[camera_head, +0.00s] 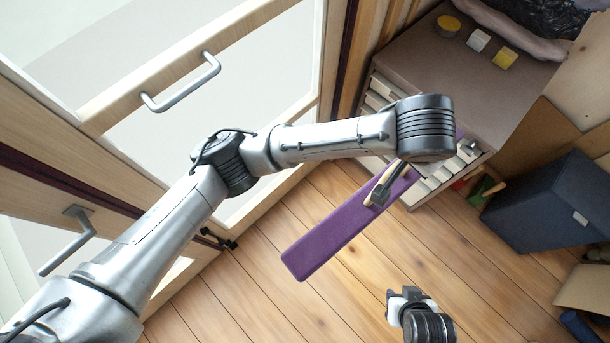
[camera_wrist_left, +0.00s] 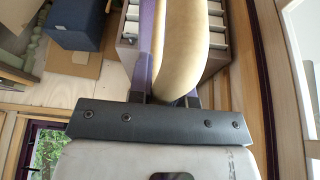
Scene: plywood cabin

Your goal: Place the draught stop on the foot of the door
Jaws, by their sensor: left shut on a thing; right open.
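The draught stop (camera_head: 335,230) is a long purple bar. My left gripper (camera_head: 384,186) is shut on it near its upper right part and holds it tilted above the floor. In the left wrist view the draught stop (camera_wrist_left: 181,45) shows a pale tan roll beside a purple strip, between the fingers. A wood-framed glass door (camera_head: 265,118) stands to the left, with a bar handle (camera_head: 182,85). The draught stop is apart from the door's foot. My left arm hides part of the door. My right gripper (camera_head: 408,294) is open and empty, low over the floor.
A dark blue box (camera_head: 545,205) stands at right. A second door or panel with a lever handle (camera_head: 75,238) is at left. The plank floor (camera_head: 300,300) is clear in the middle.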

